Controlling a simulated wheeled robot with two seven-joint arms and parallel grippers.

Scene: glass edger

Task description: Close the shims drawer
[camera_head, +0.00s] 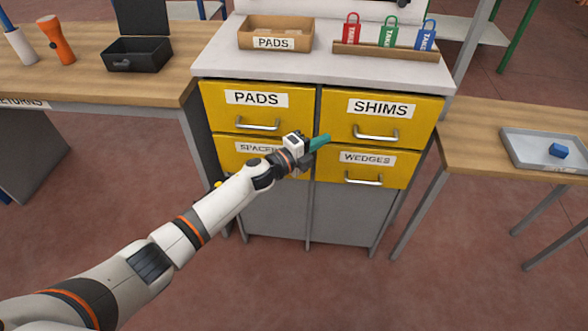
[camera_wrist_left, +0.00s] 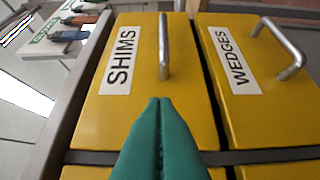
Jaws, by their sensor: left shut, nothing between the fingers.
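The shims drawer (camera_head: 346,123) is the upper right yellow drawer front of the cabinet, with a "SHIMS" label and a silver bar handle. Its front looks about level with its neighbours, and no drawer inside shows. My left gripper (camera_head: 326,139) has teal fingers, shut and empty, seen over the drawer's lower left corner. In the left wrist view the shut fingertips (camera_wrist_left: 160,101) point at the shims drawer front (camera_wrist_left: 115,103), beside its handle (camera_wrist_left: 164,48). I cannot tell whether they touch it. My right gripper is not in view.
The pads drawer (camera_head: 216,101), spacers drawer (camera_head: 228,145) and wedges drawer (camera_head: 332,174) surround it. A pads box (camera_head: 274,44) and padlock-shaped tags (camera_head: 388,33) stand on the cabinet top. Wooden tables flank the cabinet; the right one holds a grey tray (camera_head: 522,150) with a blue block.

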